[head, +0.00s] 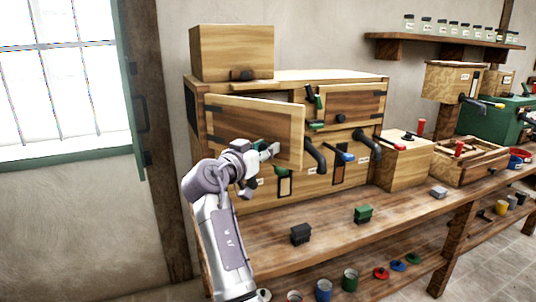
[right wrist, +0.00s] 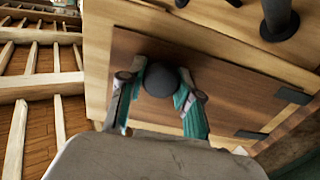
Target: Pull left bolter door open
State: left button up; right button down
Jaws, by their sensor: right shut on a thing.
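The bolter (head: 345,78) is a wooden cabinet on a bench. Its left door (head: 240,115) has dark hinges at its left side and stands partly open, its right edge swung out from the cabinet front. My right gripper (head: 270,151) is at the door's lower right part. In the right wrist view, the teal fingers of my right gripper (right wrist: 160,92) are shut on the door's round dark knob (right wrist: 161,79). The knob is hidden in the head view. The right bolter door (head: 345,103) looks shut. My left gripper is not in view.
Dark spouts (head: 316,157) stick out below the doors. A black block (head: 300,234) and a green block (head: 363,214) sit on the bench (head: 330,230). A wooden box (head: 231,52) stands on top of the bolter. A window with a green shutter (head: 134,100) is at left.

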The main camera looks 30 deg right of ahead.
aim_at(271, 106)
dwell(0.3)
jog(key=c, duration=0.8)
grip_release()
notch_tip(271, 106, up, 10)
